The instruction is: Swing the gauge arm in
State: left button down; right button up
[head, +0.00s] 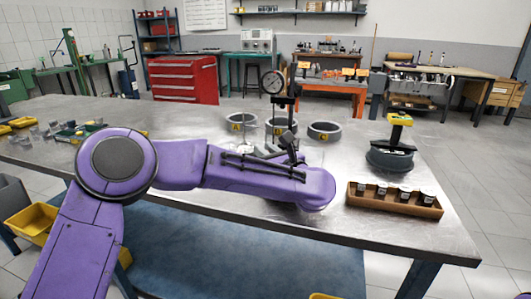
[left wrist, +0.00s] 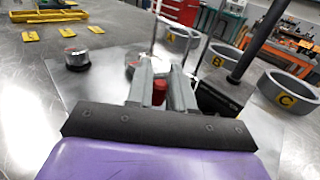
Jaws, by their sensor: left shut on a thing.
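The post also shows in the left wrist view (left wrist: 262,38). Black arm pieces join the gauge to the post. My left gripper (left wrist: 159,92) is shut on a small red knob-like piece (left wrist: 159,86), with grey fingers on both sides of it. I cannot tell how this piece joins the gauge arm. Rings marked A (left wrist: 180,38), B (left wrist: 222,58) and C (left wrist: 287,98) stand near the gripper.
Yellow pieces and small parts (head: 80,132) lie at left.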

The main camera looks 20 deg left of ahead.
pick_arm(q)
jog(key=c, duration=1.1)
grip_release()
jog(key=shift+d, duration=0.15)
jog(key=b+v, duration=0.1)
jog(key=v, duration=0.9)
jog(key=shift+s+d, duration=0.1)
jog(key=shift+s, duration=0.1)
